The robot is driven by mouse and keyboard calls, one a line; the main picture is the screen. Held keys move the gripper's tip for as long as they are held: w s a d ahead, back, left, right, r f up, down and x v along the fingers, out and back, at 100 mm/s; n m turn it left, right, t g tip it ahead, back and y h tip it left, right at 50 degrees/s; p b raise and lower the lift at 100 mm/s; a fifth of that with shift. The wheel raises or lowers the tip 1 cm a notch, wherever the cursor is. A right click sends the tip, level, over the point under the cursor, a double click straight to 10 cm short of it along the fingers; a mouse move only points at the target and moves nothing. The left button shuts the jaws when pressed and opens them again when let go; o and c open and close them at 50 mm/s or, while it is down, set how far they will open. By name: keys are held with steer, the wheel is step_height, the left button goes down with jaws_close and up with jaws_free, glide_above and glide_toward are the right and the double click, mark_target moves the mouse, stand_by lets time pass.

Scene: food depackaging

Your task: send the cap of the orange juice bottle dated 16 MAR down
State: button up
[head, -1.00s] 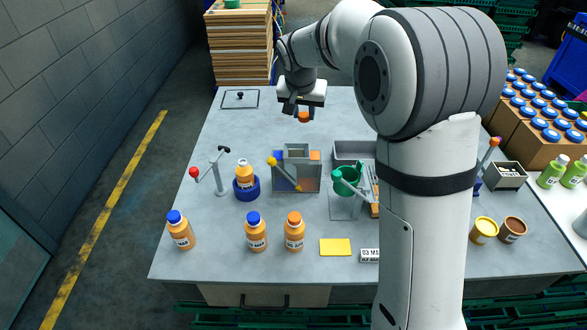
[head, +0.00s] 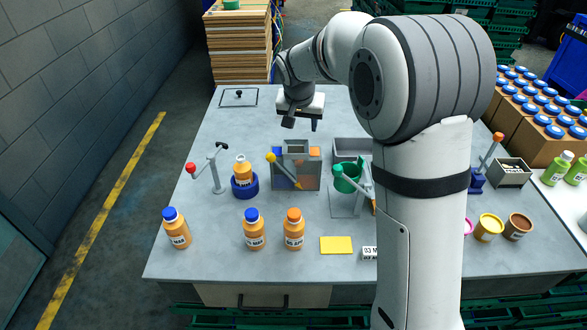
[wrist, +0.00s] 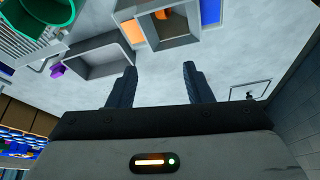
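A juice bottle (head: 243,172) stands upright in a blue ring holder (head: 245,190), with no coloured cap visible on its neck; its date is too small to read. Behind and right of it stands a grey sorting box (head: 295,172) with blue and orange sections and a yellow-knobbed lever (head: 284,171). In the wrist view an orange round piece (wrist: 161,13), apparently the cap, lies in the box's grey top opening. My gripper (head: 301,124) is behind and above the box, open and empty; its two fingers (wrist: 160,84) are apart in the wrist view.
Three capped bottles, two blue-capped (head: 176,229) (head: 254,229) and one orange-capped (head: 293,229), stand at the front. A red-knobbed post (head: 218,170), a green cup (head: 347,177) and a grey bin (head: 350,148) flank the box. The table's back left is mostly clear.

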steer(key=shift+o, duration=0.5)
steer(key=b+v, duration=0.1)
steer(key=v, duration=0.6)
steer(key=shift+r, duration=0.35)
steer(key=shift+s, duration=0.2)
steer(key=shift+n+g, duration=0.3)
steer(key=shift+n, duration=0.2)
steer(key=s+d, duration=0.3)
steer(key=s, duration=0.1)
steer(key=s+d, duration=0.3)
steer(key=s, duration=0.2)
steer(key=s+d, duration=0.2)
steer(key=s, duration=0.2)
steer(key=shift+s+d+r, duration=0.15)
steer(key=shift+s+d, duration=0.25)
steer(key=s+d+f, duration=0.2)
steer(key=s+f, duration=0.1)
steer(key=s, duration=0.5)
steer(key=s+d+f+n+y, duration=0.1)
steer(key=s+d+f, duration=0.1)
steer(key=s, duration=0.7)
steer(key=shift+d+f, duration=0.35)
steer(key=shift+f, duration=0.4)
steer(key=shift+s, duration=0.1)
